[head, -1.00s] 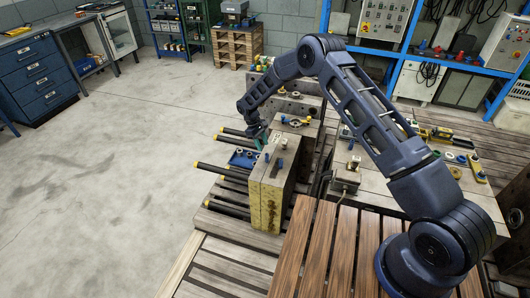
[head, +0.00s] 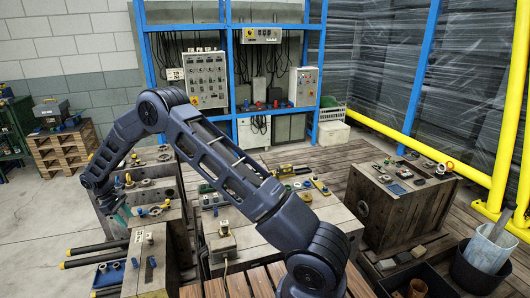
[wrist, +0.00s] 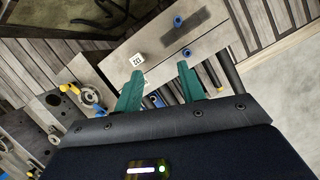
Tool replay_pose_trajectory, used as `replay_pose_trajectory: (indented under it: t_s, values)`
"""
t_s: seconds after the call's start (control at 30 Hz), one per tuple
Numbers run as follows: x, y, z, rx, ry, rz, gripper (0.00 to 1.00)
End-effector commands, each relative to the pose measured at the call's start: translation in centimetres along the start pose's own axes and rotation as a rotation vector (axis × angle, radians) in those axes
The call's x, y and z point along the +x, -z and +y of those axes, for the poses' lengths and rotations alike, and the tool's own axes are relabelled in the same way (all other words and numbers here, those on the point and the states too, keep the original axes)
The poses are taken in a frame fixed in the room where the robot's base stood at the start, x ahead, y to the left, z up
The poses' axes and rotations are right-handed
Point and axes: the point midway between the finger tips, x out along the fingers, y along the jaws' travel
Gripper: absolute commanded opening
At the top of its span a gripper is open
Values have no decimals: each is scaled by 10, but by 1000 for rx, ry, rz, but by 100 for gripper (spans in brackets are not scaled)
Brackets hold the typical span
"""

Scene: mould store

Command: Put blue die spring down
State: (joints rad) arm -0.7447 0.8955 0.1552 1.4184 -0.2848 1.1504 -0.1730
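My gripper (wrist: 158,88) has two green fingers that stand apart, with nothing seen held between them. In the head view my gripper (head: 122,214) hangs low at the left, above the mould blocks. A blue die spring (wrist: 178,21) stands on the pale block top beside a dark plate, ahead of the fingers. Another small blue piece (wrist: 186,52) is by that block's edge. In the head view a blue spring (head: 135,262) shows on the block top (head: 143,285). I cannot tell which blue piece is the task's.
A white marked cube (wrist: 138,59) sits on the same block, close ahead of the left finger.

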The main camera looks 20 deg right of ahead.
Motion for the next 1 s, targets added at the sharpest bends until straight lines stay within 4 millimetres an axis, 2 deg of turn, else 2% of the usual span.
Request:
replay_pose_trajectory:
  t_s: [0.03,0.2,0.5,0.73,1.0]
  values:
    - [-17,-17,12,25,0,14,40]
    - [-63,-73,46,110,2,58,40]
    - [-129,-182,89,259,4,132,40]
    - [-167,-270,108,380,4,189,40]
    - [-196,-374,112,521,4,256,40]
